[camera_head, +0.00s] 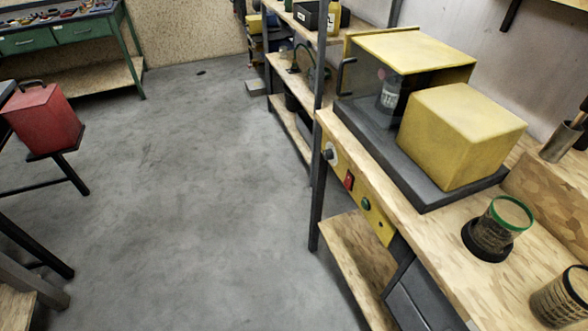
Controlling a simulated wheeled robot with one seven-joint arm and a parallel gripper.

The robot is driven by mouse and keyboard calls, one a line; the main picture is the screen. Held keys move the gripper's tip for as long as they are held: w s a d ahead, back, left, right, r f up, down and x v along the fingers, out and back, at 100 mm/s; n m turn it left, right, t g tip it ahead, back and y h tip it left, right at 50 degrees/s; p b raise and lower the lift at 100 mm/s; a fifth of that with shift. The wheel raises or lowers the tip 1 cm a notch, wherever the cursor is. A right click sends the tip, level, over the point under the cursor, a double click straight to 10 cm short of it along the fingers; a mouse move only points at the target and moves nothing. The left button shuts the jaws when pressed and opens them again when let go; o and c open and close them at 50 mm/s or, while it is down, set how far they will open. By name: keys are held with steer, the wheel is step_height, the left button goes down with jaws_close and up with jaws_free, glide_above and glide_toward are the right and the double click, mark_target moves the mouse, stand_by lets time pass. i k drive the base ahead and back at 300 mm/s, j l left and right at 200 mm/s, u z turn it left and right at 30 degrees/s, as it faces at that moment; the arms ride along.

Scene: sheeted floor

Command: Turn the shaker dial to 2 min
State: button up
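The shaker, a yellow box (462,135) on a dark grey base (428,188), sits on the wooden bench at the right. Behind the box is a clear-fronted yellow housing (425,48) with a dark jar inside. A yellow control panel (376,217) runs along the bench's front edge. A round dial (329,154) sits at its far end, with a red switch (348,181) and a green button (366,203) nearer. The dial's markings and pointer are too small to read. My gripper is not in view.
A green-rimmed sieve jar (501,224) stands on a black ring on the bench (443,243); another jar (563,297) is at lower right. Shelving (290,65) stands beyond. A red can (43,119) rests on a stand at left. The grey floor (200,190) between is clear.

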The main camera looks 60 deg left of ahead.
mark_target(328, 154)
steer(key=u, duration=1.1)
